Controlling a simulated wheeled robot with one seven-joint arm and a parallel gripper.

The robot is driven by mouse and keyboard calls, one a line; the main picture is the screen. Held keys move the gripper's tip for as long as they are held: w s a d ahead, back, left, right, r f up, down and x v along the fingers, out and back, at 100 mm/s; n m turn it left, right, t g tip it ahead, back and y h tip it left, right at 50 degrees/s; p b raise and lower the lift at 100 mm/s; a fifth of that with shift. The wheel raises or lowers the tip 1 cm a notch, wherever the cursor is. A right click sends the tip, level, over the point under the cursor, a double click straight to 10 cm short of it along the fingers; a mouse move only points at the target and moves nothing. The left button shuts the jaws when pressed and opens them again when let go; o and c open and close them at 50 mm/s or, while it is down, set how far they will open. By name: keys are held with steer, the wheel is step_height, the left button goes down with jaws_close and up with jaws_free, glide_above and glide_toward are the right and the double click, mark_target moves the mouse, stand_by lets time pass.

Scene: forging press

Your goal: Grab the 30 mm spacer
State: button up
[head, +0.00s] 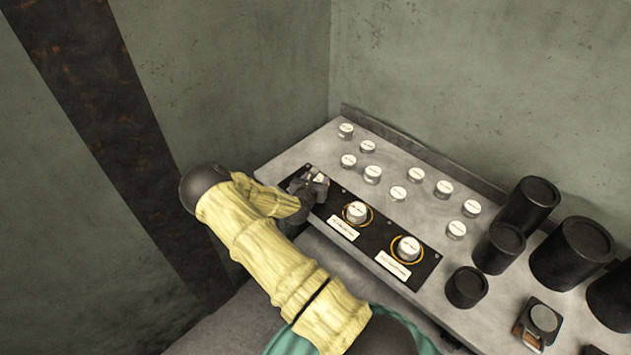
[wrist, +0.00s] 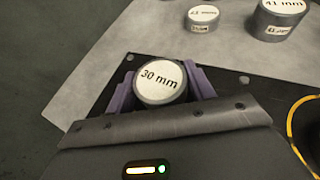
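The 30 mm spacer (wrist: 160,82) is a short grey cylinder with a white top reading "30 mm", seen upright in the wrist view. It sits between the two purple finger pads of my gripper (wrist: 162,88), which appear to touch it on both sides. In the head view my gripper (head: 312,185) is at the left end of the black panel (head: 377,238), with the spacer's white top (head: 320,178) showing between the fingers. Its underside is hidden, so I cannot tell whether it rests on the panel or is just above it.
Two larger spacers (head: 357,212) (head: 407,248) stand in yellow rings on the panel, with white labels beside them. Several white-topped spacers (head: 373,174) stand behind on the grey bench (head: 330,140). Black cylinders (head: 572,254) crowd the right. Walls close off the back and left.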

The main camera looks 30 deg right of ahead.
steer(key=shift+w+r, duration=0.1)
steer(key=c, duration=0.5)
steer(key=shift+r, duration=0.1)
step_height(320, 180, up, 10)
steer(key=shift+f+b, duration=0.1)
steer(key=shift+b, duration=0.9)
